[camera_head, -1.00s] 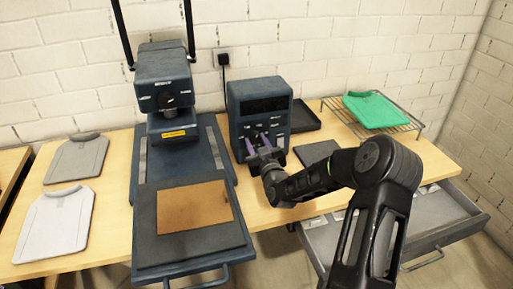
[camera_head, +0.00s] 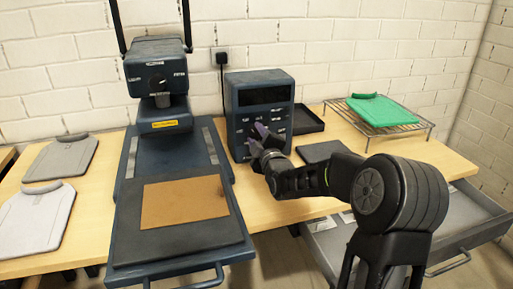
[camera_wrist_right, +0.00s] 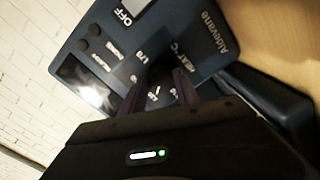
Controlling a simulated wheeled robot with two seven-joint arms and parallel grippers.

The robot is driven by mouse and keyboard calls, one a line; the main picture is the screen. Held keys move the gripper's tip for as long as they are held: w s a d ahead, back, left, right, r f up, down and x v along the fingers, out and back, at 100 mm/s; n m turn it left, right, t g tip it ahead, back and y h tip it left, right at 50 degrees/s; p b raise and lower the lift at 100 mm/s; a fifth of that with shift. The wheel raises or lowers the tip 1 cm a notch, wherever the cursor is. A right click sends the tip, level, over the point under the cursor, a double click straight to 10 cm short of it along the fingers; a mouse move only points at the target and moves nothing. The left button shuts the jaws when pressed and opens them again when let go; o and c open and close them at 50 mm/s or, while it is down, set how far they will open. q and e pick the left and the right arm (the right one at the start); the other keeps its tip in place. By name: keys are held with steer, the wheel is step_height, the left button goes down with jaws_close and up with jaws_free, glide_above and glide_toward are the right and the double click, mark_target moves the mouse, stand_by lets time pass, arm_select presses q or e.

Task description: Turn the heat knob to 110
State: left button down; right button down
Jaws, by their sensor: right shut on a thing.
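The dark blue control box (camera_head: 260,93) stands at the back of the table, to the right of the press. My right gripper (camera_head: 259,131) is at its front face, its purple fingers tilted and shut on the heat knob (camera_wrist_right: 157,89). The knob is mostly hidden by the fingers in the head view. In the right wrist view my fingers (camera_wrist_right: 160,82) straddle the knob, and the lettering "HEAT °C" and "OFF" shows on the panel. The dial numbers and pointer are too blurred to read. My left gripper is not in view.
The heat press (camera_head: 160,75) stands left of the box, with a brown sheet (camera_head: 184,202) on its lower plate. Grey shirts (camera_head: 62,157) lie at left. A green shirt (camera_head: 380,109) lies on a wire rack at right. A drawer (camera_head: 468,220) stands open at the front right.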

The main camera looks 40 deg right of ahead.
steer(key=n+b, duration=0.2)
steer(key=shift+f+n, duration=0.15)
steer(key=shift+n, duration=0.25)
steer(key=n+b, duration=0.1)
steer(key=n, duration=0.1)
steer(key=shift+n, duration=0.4)
steer(key=n, duration=0.1)
steer(key=n+b, duration=0.1)
steer(key=shift+r+n, duration=0.2)
steer(key=shift+n, duration=1.7)
steer(key=c, duration=0.9)
jaws_free()
